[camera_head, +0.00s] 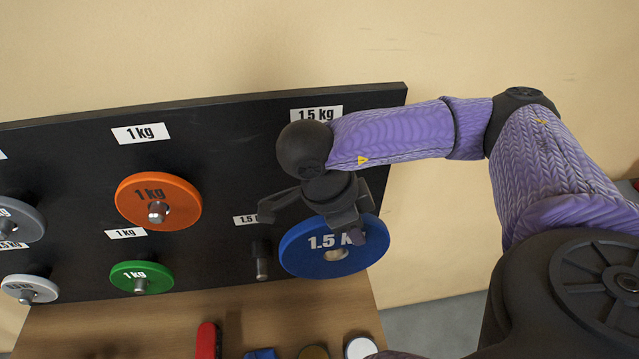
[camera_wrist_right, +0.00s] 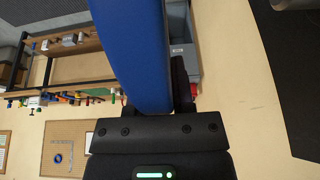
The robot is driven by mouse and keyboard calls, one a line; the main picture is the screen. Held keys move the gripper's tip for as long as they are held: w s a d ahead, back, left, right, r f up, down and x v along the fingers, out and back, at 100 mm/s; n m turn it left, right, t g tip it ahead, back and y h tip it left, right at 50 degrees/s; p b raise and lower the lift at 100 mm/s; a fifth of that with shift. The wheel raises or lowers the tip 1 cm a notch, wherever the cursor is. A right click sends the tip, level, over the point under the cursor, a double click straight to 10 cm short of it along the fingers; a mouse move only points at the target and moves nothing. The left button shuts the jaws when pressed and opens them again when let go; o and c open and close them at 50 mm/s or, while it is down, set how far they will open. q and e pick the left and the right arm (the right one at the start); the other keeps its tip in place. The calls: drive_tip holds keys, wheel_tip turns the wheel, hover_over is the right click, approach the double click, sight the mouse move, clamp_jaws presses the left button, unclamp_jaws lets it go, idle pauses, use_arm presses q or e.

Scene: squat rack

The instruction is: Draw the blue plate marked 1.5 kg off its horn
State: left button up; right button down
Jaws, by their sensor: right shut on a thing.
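The blue plate marked 1.5 kg (camera_head: 303,259) is at the right end of the black board (camera_head: 225,165). My right gripper (camera_head: 352,226) is shut on its upper right rim. The center hole shows pale, with no horn clearly seen through it. A bare horn (camera_head: 262,262) sticks out just left of the plate, under a partly hidden label (camera_head: 245,219). In the right wrist view the blue plate (camera_wrist_right: 138,50) stands edge-on between the fingers (camera_wrist_right: 160,108). My left gripper is not in view.
An orange 1 kg plate (camera_head: 180,205), a green 1 kg plate (camera_head: 125,273) and grey plates (camera_head: 22,216) hang on horns to the left. A wooden surface (camera_head: 280,310) below holds a red item (camera_head: 207,340) and other small things. My right arm covers the board's upper right.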

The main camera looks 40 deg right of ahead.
idle(0.3)
drive_tip(key=s+a+r+p, duration=0.3)
drive_tip(key=s+a+p, duration=0.3)
drive_tip(key=s+p, duration=0.2)
drive_tip(key=shift+s, duration=1.35)
idle(0.5)
drive_tip(key=shift+d, duration=0.1)
